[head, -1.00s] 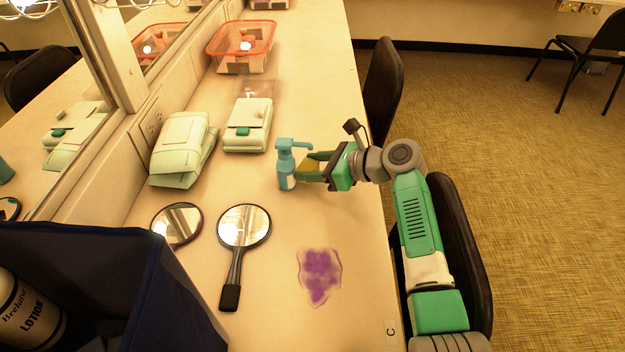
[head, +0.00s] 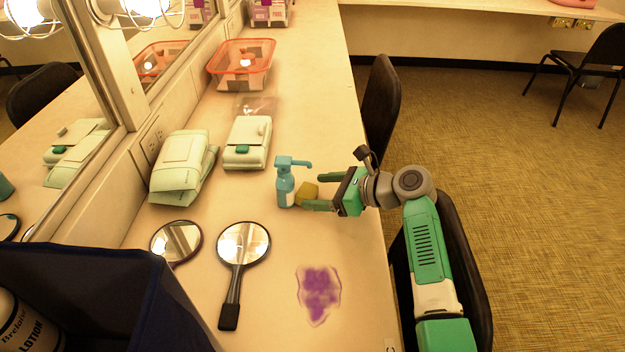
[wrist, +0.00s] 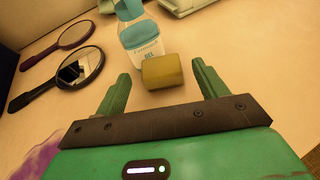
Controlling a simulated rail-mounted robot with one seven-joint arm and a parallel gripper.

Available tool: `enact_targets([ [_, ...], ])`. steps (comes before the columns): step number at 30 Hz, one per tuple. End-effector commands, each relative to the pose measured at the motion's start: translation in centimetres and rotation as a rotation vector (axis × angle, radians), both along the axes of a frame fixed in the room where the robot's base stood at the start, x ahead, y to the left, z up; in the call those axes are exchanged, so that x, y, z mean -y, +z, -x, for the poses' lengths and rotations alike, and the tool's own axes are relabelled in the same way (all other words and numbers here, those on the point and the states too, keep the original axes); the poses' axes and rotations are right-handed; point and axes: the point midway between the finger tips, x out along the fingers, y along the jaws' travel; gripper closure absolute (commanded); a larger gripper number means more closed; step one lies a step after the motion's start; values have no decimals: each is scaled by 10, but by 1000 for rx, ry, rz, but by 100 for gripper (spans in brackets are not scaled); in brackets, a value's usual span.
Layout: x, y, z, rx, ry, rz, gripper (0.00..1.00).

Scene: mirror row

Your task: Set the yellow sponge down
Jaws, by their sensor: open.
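The yellow sponge (head: 307,192) rests on the counter just beside the blue pump bottle (head: 285,186). The sponge also shows in the wrist view (wrist: 162,71), ahead of and between my fingertips, with the bottle (wrist: 140,38) right behind it. My gripper (head: 318,196) is open and empty, low over the counter to the right of the sponge. In the wrist view its two green fingers (wrist: 158,84) stand apart with clear gaps on both sides of the sponge.
A purple smear (head: 319,294) marks the counter in front. A black hand mirror (head: 243,245) and a dark red one (head: 176,241) lie to the left. Pale green pouches (head: 248,143) and an orange basket (head: 241,64) are farther back. A dark blue bin (head: 120,290) stands front left.

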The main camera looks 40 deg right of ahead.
Motion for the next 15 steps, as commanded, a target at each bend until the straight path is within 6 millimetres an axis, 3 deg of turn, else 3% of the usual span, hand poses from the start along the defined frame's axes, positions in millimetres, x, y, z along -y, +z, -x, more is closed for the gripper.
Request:
enact_targets([
  [1,5,19,9,0,-3,-3,28],
  [3,10,24,21,-1,-4,-4,28],
  [9,25,36,54,0,-4,-2,28],
  [15,34,39,74,0,-2,-2,28],
])
